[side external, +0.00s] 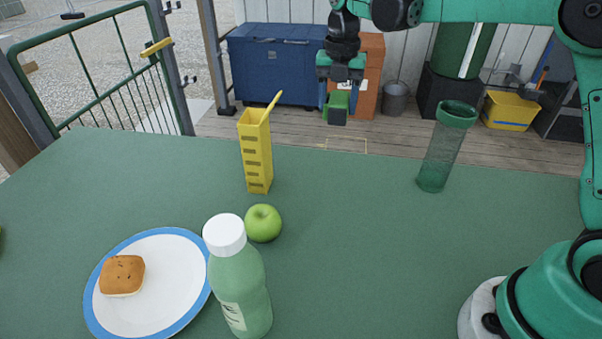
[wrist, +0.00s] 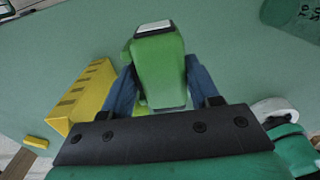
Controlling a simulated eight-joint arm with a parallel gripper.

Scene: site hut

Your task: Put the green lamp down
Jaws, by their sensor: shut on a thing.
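The green lamp (side external: 338,103) is a small block-like thing with a dark grey end. It hangs between the blue fingers of my gripper (side external: 338,95), which is shut on it. In the wrist view the lamp (wrist: 160,72) shows its green body and a pale end piece, with a finger of my gripper (wrist: 158,85) on each side. The green table top (side external: 340,220) shows beneath the lamp in the wrist view, and the lamp is held up in the air. The exact height above the table is hard to tell.
A yellow slotted holder (side external: 257,155) stands left of the lamp, a green tumbler (side external: 446,147) to the right. A green apple (side external: 263,223), a white-capped bottle (side external: 238,285) and a blue-rimmed plate (side external: 180,285) with a bun (side external: 122,275) are nearer. The table's middle right is clear.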

